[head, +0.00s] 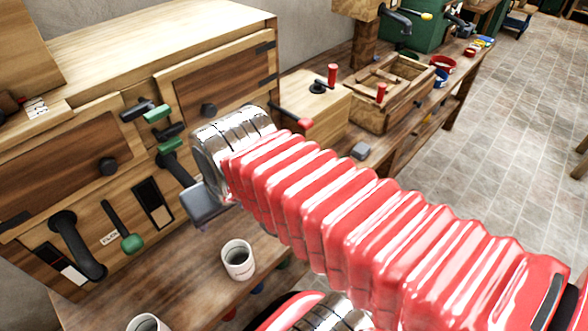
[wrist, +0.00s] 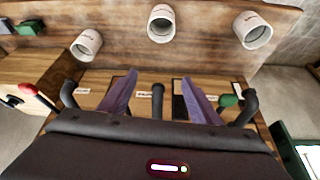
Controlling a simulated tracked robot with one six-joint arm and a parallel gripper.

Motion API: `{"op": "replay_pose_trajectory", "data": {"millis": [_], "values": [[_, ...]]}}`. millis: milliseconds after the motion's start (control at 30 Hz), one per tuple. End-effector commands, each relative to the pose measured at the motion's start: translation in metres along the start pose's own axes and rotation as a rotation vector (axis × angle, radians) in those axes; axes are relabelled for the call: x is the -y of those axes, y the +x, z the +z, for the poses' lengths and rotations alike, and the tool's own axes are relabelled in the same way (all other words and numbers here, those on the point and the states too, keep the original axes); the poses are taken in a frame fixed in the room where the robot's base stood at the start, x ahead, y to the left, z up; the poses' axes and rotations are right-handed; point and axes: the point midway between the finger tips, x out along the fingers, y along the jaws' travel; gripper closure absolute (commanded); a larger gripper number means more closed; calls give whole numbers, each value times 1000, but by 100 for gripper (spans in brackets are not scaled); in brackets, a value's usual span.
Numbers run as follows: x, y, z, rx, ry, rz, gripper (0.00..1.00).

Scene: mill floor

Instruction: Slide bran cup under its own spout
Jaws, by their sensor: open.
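Three white cups show in the wrist view: a left cup (wrist: 86,45), a middle cup (wrist: 160,23) and a right cup (wrist: 252,30). They stand apart on the wooden bench, away from the spouts. Their lettering is too small to read, so I cannot tell which is the bran cup. Three black spouts show there: left (wrist: 68,95), middle (wrist: 157,98) and right (wrist: 247,106). My gripper (wrist: 159,76) is open and empty, its two purple-grey fingers apart on either side of the middle spout in this view. Two cups show in the head view (head: 238,261) (head: 147,323).
The wooden mill cabinet (head: 210,85) carries levers with green handles (head: 131,242) and small labels. A wooden box (head: 395,92) and a red-knobbed crank (head: 332,76) stand farther along the bench. Tiled floor (head: 500,130) is open at right.

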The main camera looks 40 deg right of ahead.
Motion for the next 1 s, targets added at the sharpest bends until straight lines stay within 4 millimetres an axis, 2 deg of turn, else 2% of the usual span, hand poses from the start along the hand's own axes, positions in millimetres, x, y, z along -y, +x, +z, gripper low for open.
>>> {"op": "replay_pose_trajectory", "data": {"millis": [33,233,700,900,1000], "values": [[-10,7,0,22,35,13,39],[-52,35,0,99,169,46,25],[-162,108,2,165,376,51,25],[-210,135,-3,120,354,60,25],[-227,142,-10,86,300,74,25]]}}
